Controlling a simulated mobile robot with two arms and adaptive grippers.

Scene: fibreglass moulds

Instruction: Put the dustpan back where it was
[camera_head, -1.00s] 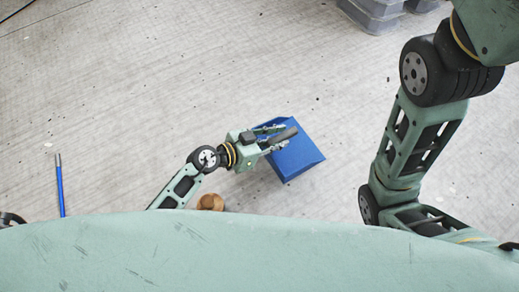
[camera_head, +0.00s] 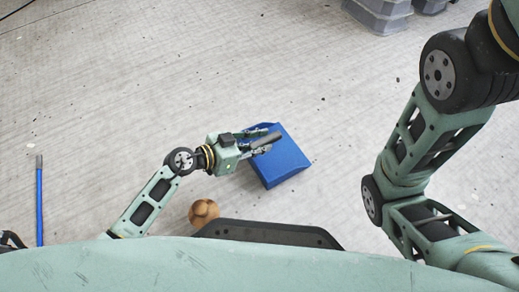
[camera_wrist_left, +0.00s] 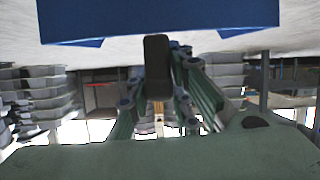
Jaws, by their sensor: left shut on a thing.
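The blue dustpan (camera_head: 282,163) with a dark handle (camera_head: 268,141) shows right of the middle in the head view. My left gripper (camera_head: 266,142) is shut on the dark handle, its fingers on either side of it. In the left wrist view the dustpan (camera_wrist_left: 160,18) fills the top edge, and its dark handle (camera_wrist_left: 157,65) runs down between the fingers of my left gripper (camera_wrist_left: 160,85). The dustpan appears held clear of the floor, but its height is hard to judge. My right arm stands at the right of the head view; its gripper is out of frame.
A brown wooden ball-like object (camera_head: 204,211) lies near my base. A blue stick (camera_head: 39,200) lies at the far left. Grey plastic bins (camera_head: 380,14) stand at the top right. In the left wrist view, stacked grey trays (camera_wrist_left: 40,95) show behind. The floor between is mostly clear.

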